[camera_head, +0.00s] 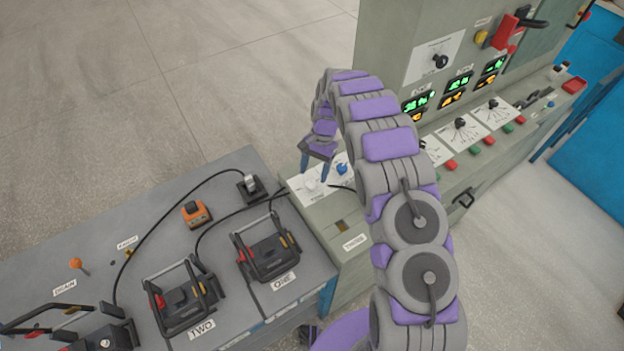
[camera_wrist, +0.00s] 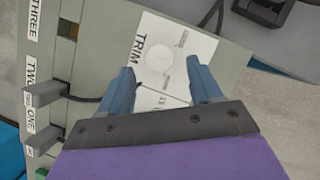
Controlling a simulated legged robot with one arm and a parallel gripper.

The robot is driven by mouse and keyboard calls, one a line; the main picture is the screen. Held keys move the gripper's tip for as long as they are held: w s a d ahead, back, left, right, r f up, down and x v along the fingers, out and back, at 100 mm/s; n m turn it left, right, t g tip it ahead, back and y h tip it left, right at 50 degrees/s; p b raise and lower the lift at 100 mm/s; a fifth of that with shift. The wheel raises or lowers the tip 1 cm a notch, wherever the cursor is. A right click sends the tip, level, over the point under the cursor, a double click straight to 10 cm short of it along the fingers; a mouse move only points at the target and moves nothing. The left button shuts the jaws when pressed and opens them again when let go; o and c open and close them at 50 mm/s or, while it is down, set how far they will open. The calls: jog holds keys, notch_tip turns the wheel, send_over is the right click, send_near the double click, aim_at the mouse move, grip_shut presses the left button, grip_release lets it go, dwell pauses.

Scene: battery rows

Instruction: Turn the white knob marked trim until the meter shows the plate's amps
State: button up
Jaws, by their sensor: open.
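The white trim knob (camera_wrist: 158,57) sits on a white card marked TRIM (camera_wrist: 178,88) in the wrist view. In the head view my gripper (camera_head: 315,170) is above the card; contact cannot be told. Lit green and amber meters (camera_head: 416,103) stand on the upright panel, partly behind my arm; their digits are unreadable.
A grey bench (camera_head: 130,240) at left holds black-framed battery units marked ONE (camera_head: 268,250) and TWO (camera_head: 182,298), an orange block (camera_head: 196,214) and black cables. More knobs and red and green buttons (camera_head: 475,152) line the console. Open floor (camera_head: 200,80) lies behind.

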aim_at(311, 182)
jog(key=shift+x, duration=1.85)
jog(key=shift+c, duration=0.2)
jog(key=c, duration=1)
jog(key=shift+a+r+n+h+p, duration=0.15)
jog(key=shift+n+h+p, duration=0.25)
jog(key=shift+n, duration=0.7)
jog(key=shift+n+h, duration=0.4)
jog(key=shift+n, duration=0.5)
jog(key=o, duration=1)
jog(key=shift+o, duration=0.2)
jog(key=shift+w, duration=0.1)
